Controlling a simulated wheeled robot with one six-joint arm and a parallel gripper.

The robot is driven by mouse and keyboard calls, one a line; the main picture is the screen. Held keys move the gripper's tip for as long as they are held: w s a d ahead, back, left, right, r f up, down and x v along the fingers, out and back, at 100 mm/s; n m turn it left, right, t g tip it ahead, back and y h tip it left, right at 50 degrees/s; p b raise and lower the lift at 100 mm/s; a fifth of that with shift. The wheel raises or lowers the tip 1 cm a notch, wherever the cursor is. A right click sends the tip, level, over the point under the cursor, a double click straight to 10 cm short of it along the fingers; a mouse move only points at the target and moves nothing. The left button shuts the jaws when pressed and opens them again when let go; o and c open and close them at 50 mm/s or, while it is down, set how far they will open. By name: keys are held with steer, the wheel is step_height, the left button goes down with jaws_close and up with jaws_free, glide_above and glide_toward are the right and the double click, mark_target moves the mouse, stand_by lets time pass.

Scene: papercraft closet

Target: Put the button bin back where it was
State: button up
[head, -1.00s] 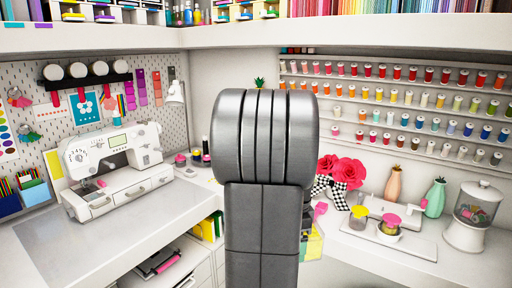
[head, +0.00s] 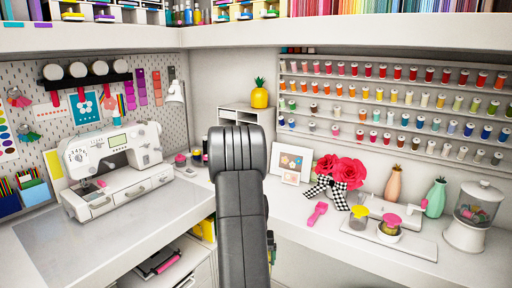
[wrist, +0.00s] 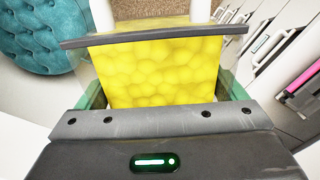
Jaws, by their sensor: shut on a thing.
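In the wrist view the button bin (wrist: 160,72) fills the middle, close against my gripper (wrist: 155,100). It shows a bright yellow, lumpy face, with green edges at both sides near the palm. A dark bar crosses its far edge. My gripper is shut on the bin and holds it over the floor. In the head view my arm stands upright in the middle and hides the gripper and nearly all of the bin; only a small coloured sliver shows at the arm's lower right edge.
A sewing machine (head: 112,158) stands on the left counter. On the right counter are red flowers (head: 342,172), a pink scoop (head: 317,213), small jars, vases (head: 435,198) and a glass dispenser (head: 478,203). A teal tufted seat (wrist: 45,35) and drawers (wrist: 285,60) show below.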

steer(key=s+f, duration=0.4)
steer(key=f, duration=0.2)
steer(key=shift+s, duration=0.4)
steer(key=shift+f, duration=0.2)
